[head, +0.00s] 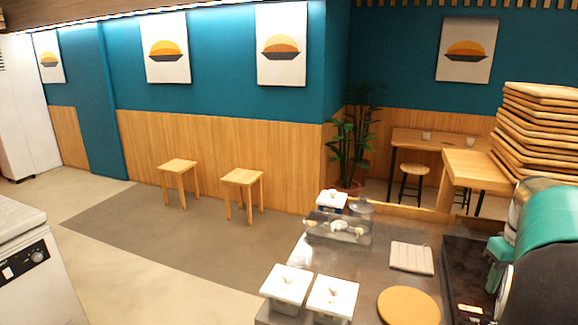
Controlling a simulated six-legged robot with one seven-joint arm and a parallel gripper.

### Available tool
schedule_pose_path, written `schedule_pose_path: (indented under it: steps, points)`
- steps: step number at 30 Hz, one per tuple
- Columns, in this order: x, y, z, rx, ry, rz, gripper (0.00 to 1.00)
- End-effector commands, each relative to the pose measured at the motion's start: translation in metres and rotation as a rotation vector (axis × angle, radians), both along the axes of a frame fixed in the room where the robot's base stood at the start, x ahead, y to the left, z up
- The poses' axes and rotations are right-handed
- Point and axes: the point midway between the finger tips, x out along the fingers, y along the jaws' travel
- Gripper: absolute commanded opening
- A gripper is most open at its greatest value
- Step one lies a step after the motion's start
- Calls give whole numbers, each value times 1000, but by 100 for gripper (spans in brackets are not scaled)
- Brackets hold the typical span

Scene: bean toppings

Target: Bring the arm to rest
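My gripper is not in the head view, and I cannot tell whether it is open or shut. No part that I can surely call my arm shows. The counter (297,262) in front of me is seen at the lower right, with things standing on it. Nothing in view is seen to be held.
The counter bears lidded white containers (287,287), a round wooden board (408,306), a folded cloth (411,257) and a clear-sided tray (338,231). A teal and dark object (545,240) and stacked wooden trays (540,130) crowd the right. Floor (150,245) at left is open.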

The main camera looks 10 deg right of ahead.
Motion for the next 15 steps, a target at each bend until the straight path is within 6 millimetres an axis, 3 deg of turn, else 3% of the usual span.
schedule_pose_path:
  steps: [7, 15]
  points:
    - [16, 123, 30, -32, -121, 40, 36]
    - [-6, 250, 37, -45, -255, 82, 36]
